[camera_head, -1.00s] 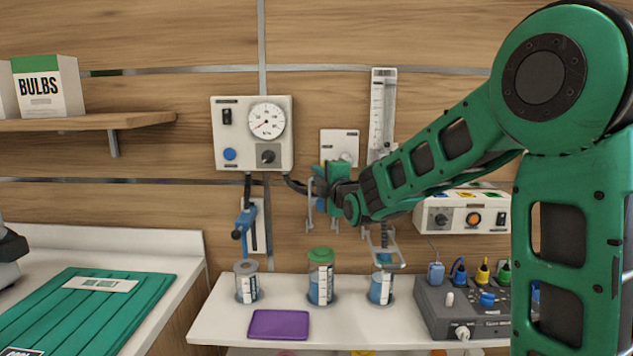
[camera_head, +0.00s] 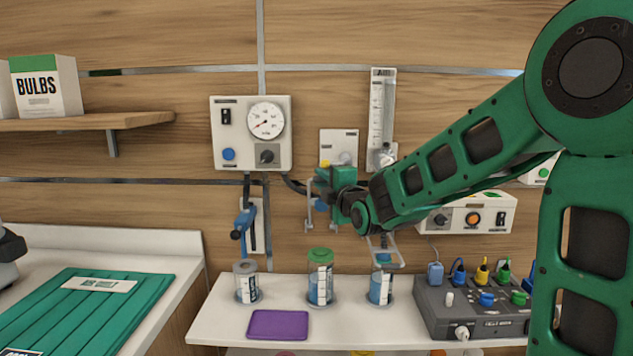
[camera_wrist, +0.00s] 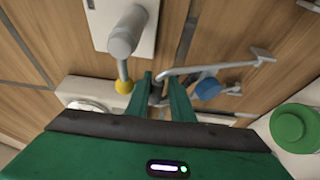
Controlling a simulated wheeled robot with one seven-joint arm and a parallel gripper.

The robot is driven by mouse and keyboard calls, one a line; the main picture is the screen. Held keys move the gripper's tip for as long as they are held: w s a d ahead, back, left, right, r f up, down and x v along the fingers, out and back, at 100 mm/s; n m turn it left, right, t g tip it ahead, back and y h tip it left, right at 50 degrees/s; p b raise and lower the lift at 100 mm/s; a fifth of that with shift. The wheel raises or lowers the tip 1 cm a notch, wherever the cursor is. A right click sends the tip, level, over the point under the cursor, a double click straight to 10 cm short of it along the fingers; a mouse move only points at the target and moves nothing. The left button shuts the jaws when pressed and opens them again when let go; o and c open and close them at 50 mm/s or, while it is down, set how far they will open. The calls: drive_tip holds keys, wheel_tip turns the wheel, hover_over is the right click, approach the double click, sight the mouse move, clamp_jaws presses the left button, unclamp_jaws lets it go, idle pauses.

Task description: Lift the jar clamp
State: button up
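A grey wire clamp with a blue knob (camera_head: 320,206) hangs on the wall above the green-capped jar (camera_head: 320,284). In the wrist view its grey bar (camera_wrist: 215,68) and blue knob (camera_wrist: 208,89) lie just right of my fingers. My gripper (camera_head: 325,178) is at the top of this clamp, and the hand partly hides it. In the wrist view my gripper's (camera_wrist: 160,80) two green fingers stand apart, with the bar's near end between or just beyond the tips. I cannot tell whether they touch it. The green cap (camera_wrist: 288,127) shows at the right.
A blue-handled clamp (camera_head: 243,222) is at the left above a jar (camera_head: 246,282). Another wire clamp (camera_head: 386,254) sits over the right jar (camera_head: 381,287). A gauge box (camera_head: 251,150), a flowmeter (camera_head: 382,112) and a grey control box (camera_head: 470,312) are close by. A purple mat (camera_head: 278,324) lies in front.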

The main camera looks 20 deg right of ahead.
drive_tip(key=s, duration=0.7)
drive_tip(key=shift+d, duration=0.3)
drive_tip(key=shift+f, duration=0.1)
drive_tip(key=shift+c, duration=0.7)
